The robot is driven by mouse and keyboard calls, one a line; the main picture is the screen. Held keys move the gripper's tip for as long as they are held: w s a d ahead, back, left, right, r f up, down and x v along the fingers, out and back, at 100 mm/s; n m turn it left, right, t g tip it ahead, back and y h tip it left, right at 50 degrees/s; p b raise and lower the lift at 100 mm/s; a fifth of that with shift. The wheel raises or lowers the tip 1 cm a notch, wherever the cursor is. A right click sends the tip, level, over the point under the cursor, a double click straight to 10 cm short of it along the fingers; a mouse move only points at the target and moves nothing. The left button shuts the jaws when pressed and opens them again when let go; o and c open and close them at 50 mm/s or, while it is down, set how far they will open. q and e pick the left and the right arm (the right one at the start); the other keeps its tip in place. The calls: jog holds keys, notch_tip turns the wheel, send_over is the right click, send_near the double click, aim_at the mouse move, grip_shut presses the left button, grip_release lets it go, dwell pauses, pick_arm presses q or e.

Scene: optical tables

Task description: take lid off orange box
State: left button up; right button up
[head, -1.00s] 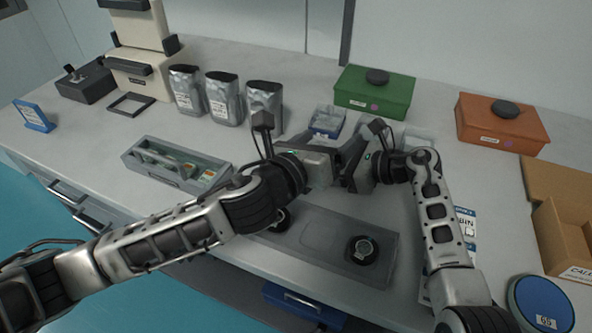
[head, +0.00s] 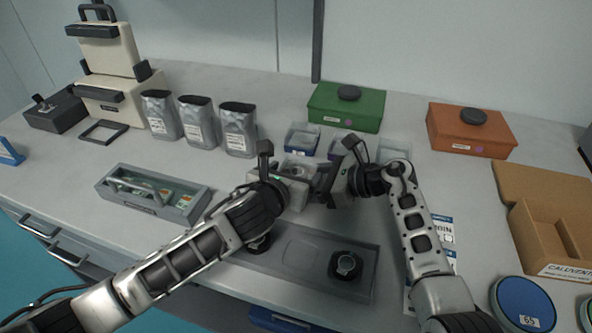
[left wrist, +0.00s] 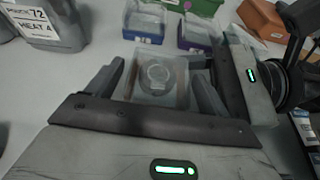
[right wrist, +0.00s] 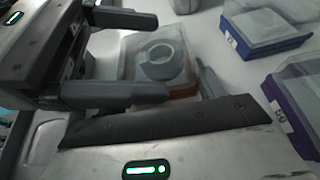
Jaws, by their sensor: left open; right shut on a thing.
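A small orange-based box with a clear lid (right wrist: 160,60) sits between my two grippers. A round ring shows through the lid, and its orange base (right wrist: 185,91) shows below. The clear lid also shows in the left wrist view (left wrist: 157,80). My left gripper (head: 308,172) is open, with one finger on each side of the lid and no clear grip. My right gripper (head: 327,186) is shut on the box from the right. Its fingers are partly hidden, so I cannot tell which part they hold. In the head view the arms hide most of the box.
Similar blue (head: 302,138) and purple (head: 340,147) boxes stand just behind. A green case (head: 346,108) and a larger orange case with a black knob (head: 470,131) stand at the back. A grey tray (head: 300,255) lies in front, and a cardboard box (head: 560,235) is at right.

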pick_arm(q)
jog(key=shift+x, duration=1.05)
jog(key=c, duration=0.9)
jog(key=shift+o, duration=0.2)
jog(key=shift+r, duration=0.3)
pick_arm(e)
jog(key=shift+d+f, duration=0.1)
